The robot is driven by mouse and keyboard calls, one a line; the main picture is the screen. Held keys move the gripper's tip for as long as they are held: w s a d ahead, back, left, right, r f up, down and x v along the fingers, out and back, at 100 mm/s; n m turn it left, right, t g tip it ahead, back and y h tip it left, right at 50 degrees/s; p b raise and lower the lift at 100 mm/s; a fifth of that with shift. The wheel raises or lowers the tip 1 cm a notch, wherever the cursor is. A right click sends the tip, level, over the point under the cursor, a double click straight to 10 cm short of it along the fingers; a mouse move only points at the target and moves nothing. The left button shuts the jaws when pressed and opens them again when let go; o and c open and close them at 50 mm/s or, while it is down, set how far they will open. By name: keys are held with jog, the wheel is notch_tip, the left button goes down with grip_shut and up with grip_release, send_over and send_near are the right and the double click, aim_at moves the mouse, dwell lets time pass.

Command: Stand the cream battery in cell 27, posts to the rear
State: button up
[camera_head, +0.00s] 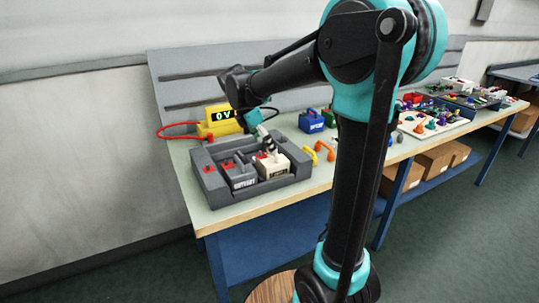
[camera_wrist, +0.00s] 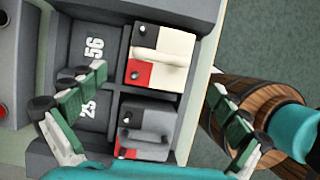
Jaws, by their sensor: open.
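The cream battery (camera_wrist: 172,55) stands upright in a cell of the grey tray (camera_wrist: 205,22). Its two posts, one on a black and one on a red patch, lie along its left edge in the wrist view. No number 27 is readable.
A grey battery (camera_wrist: 150,122) stands in the neighbouring cell. The floor labels read about 56 (camera_wrist: 93,48) and 23 or 25. A yellow meter (camera_head: 219,121) with a red cable stands behind the tray.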

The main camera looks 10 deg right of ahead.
jog(key=shift+v, duration=1.95)
